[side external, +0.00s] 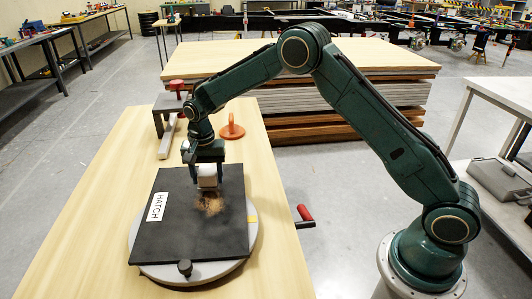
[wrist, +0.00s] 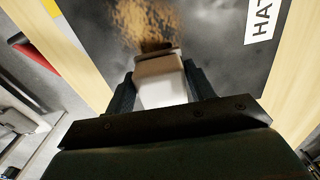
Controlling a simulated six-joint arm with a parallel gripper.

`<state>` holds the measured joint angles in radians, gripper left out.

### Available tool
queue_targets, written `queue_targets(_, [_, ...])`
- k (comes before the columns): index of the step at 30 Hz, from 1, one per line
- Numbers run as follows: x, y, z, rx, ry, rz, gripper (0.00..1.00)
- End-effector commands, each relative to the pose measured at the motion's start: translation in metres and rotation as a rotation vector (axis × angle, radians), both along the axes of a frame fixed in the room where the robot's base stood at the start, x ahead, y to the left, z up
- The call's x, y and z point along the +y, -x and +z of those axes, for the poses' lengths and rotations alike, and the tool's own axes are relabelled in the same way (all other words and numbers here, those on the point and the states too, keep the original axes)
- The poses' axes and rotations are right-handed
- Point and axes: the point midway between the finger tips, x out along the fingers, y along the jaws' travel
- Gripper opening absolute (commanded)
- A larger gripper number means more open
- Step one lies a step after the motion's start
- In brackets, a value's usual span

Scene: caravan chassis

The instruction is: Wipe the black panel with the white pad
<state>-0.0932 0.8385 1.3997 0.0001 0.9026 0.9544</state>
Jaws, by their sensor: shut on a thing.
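The black panel (side external: 180,225) lies flat on a round grey turntable (side external: 160,272) on the wooden bench and carries a white HATCH label (side external: 157,206). A brown dusty patch (side external: 211,205) marks its upper right part. My gripper (side external: 208,172) is shut on the white pad (side external: 208,175) over the panel's far right part, just beyond the patch. In the wrist view the pad (wrist: 160,82) sits between both fingers, with its darker lower edge next to the brown patch (wrist: 145,22). I cannot tell whether the pad touches the panel.
A black knob (side external: 185,268) stands at the panel's near edge. A red-handled crank (side external: 305,214) sticks out right of the bench. An orange suction-cup-like tool (side external: 232,129) and a clamp with a red knob (side external: 176,88) stand at the far end. The bench's left side is clear.

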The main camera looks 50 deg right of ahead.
Motion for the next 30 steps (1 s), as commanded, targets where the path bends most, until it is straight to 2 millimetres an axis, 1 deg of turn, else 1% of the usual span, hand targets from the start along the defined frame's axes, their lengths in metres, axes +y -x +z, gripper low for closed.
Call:
queue_targets(5, [0.000,0.001,-0.023,0.004,0.000,0.000,0.36])
queue_targets(6, [0.005,0.004,-0.020,0.000,0.000,0.003,0.33])
queue_targets(8, [0.009,0.008,-0.023,0.001,0.000,0.003,0.33])
queue_targets(30, [0.058,0.053,-0.022,0.002,0.001,0.002,0.33])
